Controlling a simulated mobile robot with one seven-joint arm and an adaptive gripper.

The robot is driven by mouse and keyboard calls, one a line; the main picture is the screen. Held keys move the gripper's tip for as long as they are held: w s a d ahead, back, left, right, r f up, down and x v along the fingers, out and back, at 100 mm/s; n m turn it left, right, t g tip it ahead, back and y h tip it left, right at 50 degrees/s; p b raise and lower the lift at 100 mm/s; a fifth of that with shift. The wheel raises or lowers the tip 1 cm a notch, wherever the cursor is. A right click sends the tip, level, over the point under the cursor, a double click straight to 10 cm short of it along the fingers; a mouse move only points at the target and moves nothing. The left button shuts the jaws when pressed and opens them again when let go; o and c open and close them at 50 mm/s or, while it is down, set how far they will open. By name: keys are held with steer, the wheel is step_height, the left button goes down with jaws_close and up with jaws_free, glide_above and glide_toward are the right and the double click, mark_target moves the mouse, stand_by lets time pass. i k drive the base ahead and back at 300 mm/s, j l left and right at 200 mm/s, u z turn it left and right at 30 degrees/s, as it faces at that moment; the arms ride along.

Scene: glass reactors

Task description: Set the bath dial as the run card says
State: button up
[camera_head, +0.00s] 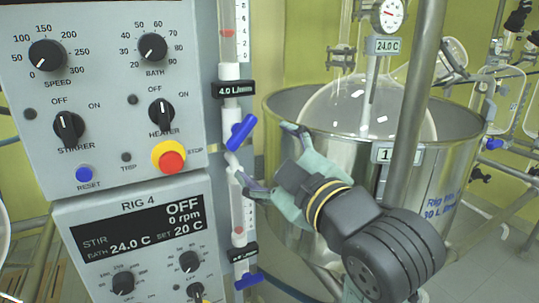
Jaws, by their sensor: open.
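The RIG 4 display (140,232) below reads stirrer OFF, 0 rpm, bath 24.0 C and set 20 C. A second similar knob (190,262) sits on the panel under the display, with its label not in clear view. My gripper (264,157) is open and empty, to the right of the panels, in front of the steel bath and beside the flow tube. No readable run card shows.
On the upper panel are the SPEED knob (47,55), STIRRER switch (69,126), HEATER switch (161,113), blue RESET button (84,174) and red STOP button (171,160). A flow tube with a blue valve (240,132) stands between the panels and the steel bath (460,150).

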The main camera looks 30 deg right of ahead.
mark_target(150, 46)
steer(key=k, duration=1)
